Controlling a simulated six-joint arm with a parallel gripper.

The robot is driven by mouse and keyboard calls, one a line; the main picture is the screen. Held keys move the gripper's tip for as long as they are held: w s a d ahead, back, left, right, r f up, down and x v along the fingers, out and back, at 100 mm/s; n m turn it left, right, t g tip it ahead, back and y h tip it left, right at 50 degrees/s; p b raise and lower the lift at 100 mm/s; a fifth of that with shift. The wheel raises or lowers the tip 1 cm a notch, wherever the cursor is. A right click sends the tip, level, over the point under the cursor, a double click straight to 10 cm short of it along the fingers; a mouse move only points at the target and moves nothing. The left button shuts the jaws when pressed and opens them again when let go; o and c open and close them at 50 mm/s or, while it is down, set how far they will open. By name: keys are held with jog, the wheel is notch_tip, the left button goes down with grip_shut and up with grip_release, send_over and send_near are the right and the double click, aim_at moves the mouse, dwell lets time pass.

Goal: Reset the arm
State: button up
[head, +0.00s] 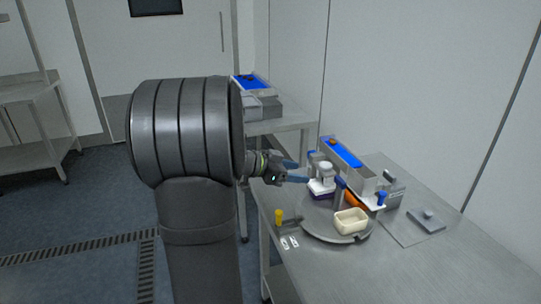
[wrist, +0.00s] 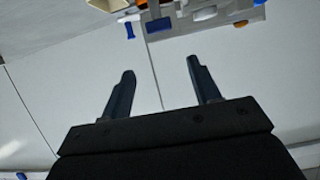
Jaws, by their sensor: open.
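A round grey plate (head: 318,232) holds a cream bowl (head: 350,221). An orange object (head: 354,200) lies behind it. A blue-topped conveyor (head: 341,152) stands at the back. A yellow-topped post (head: 278,216) is at the left edge. The table's front right is clear.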

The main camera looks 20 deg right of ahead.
aim_at(341, 179)
jog(key=x, duration=1.7)
jog(key=shift+d, duration=0.2)
